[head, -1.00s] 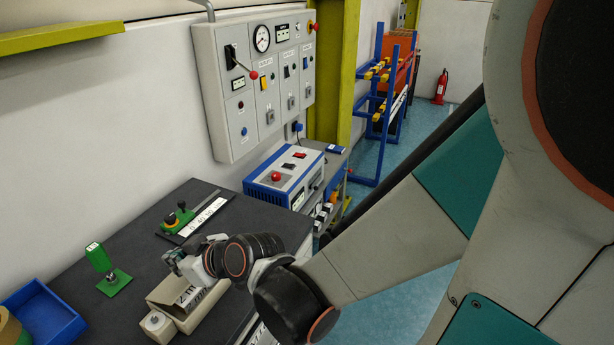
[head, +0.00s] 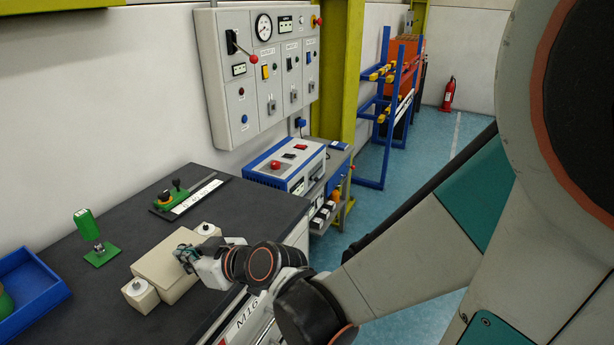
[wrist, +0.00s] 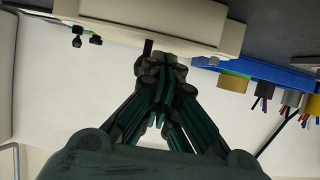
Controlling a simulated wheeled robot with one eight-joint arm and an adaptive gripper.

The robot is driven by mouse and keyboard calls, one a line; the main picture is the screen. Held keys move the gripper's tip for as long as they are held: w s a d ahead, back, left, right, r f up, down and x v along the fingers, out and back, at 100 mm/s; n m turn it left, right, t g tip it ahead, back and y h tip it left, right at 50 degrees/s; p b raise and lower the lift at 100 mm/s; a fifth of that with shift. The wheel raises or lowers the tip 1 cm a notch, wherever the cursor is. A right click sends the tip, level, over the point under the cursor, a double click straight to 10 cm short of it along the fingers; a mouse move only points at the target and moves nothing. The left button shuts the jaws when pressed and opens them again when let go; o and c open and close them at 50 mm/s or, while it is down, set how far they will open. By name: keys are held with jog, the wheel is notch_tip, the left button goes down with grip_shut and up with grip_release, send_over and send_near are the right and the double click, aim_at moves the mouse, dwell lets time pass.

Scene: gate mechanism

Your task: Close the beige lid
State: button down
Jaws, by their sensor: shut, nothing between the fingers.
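The beige lid (head: 160,260) lies nearly flat over the beige box on the dark bench, between two beige blocks with round white tops. From this angle I cannot tell whether it sits fully flush. The box's inside is hidden. My gripper (head: 184,258) is shut and empty at the right part of the lid; whether it touches is unclear. In the wrist view, my gripper's fingers (wrist: 160,68) are together just below a beige body (wrist: 150,22), with a small dark peg at their tips.
A near block (head: 140,294) and a far block (head: 207,231) flank the lid. A green stamp-like piece (head: 92,238), a blue tray (head: 30,290) and a green fixture (head: 180,194) stand on the bench. A blue-white power box (head: 287,165) is behind. Bare bench lies left of the lid.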

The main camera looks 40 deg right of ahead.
jog(key=shift+s+d+f+b, duration=0.1)
jog(key=shift+s+f+b, duration=0.1)
jog(key=shift+f+b, duration=0.45)
jog(key=shift+s+f+b, duration=0.2)
jog(key=shift+f+b, duration=0.15)
jog(key=shift+f, duration=0.45)
jog(key=shift+r, duration=0.1)
